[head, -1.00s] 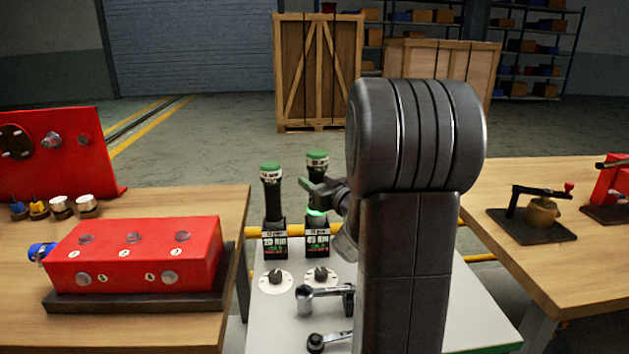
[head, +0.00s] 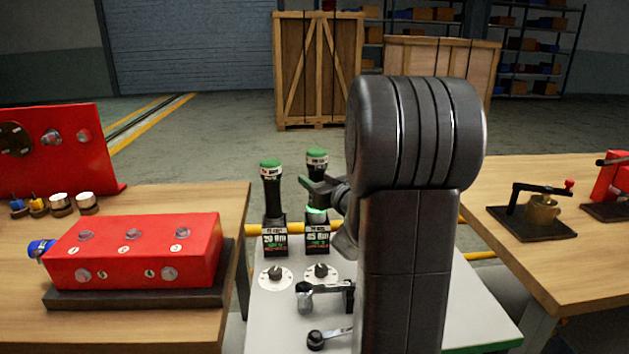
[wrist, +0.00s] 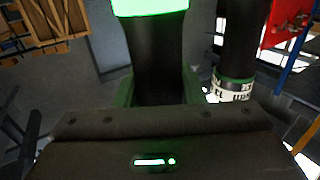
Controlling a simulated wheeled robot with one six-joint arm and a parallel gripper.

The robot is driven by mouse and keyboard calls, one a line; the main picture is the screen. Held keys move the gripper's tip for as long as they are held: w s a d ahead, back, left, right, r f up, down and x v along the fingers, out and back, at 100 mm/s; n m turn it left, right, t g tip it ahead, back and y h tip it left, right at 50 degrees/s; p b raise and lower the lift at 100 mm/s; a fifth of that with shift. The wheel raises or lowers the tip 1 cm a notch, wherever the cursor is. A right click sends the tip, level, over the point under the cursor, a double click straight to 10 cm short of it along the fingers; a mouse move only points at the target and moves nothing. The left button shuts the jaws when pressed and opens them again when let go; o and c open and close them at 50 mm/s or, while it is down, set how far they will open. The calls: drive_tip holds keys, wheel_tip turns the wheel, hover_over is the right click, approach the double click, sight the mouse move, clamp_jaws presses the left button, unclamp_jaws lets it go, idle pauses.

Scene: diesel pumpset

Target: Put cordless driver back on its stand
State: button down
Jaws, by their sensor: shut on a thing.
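A black cordless driver with a green cap (head: 317,156) is held upright in my gripper (head: 318,186). In the wrist view its dark body (wrist: 158,60) stands between the jaws, with a bright green glowing band at the top edge. Below it in the head view is a black stand block (head: 317,238) with a printed label and a green glow at its top. My gripper hides part of the join, so I cannot tell whether the driver touches the stand. A second, similar driver (head: 272,188) stands upright in the left stand block (head: 275,240).
Two dial knobs (head: 321,271) and metal tools (head: 318,297) are on the pale bench in front of the stands. A red box (head: 135,255) is on the left wooden table. The right table (head: 570,245) holds a small clamp fixture. My arm hides the bench's middle.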

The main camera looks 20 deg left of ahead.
drive_tip(key=shift+f+b, duration=0.85)
drive_tip(key=shift+f, duration=0.1)
idle(0.3)
drive_tip(key=c, duration=1)
unclamp_jaws()
drive_tip(key=shift+c, duration=0.2)
drive_tip(key=shift+o, duration=0.9)
drive_tip(key=shift+d+f, duration=0.1)
drive_tip(key=p+v, duration=0.1)
drive_tip(key=v, duration=1.2)
drive_tip(key=shift+s+d, duration=0.25)
drive_tip(key=shift+s, duration=0.05)
drive_tip(key=shift+w+a, duration=0.1)
drive_tip(key=shift+a, duration=0.05)
drive_tip(key=b+x, duration=0.1)
drive_tip(key=x, duration=1.2)
drive_tip(key=shift+w+a, duration=0.2)
drive_tip(key=shift+a, duration=0.05)
drive_tip(key=shift+r, duration=0.2)
drive_tip(key=shift+d, duration=0.1)
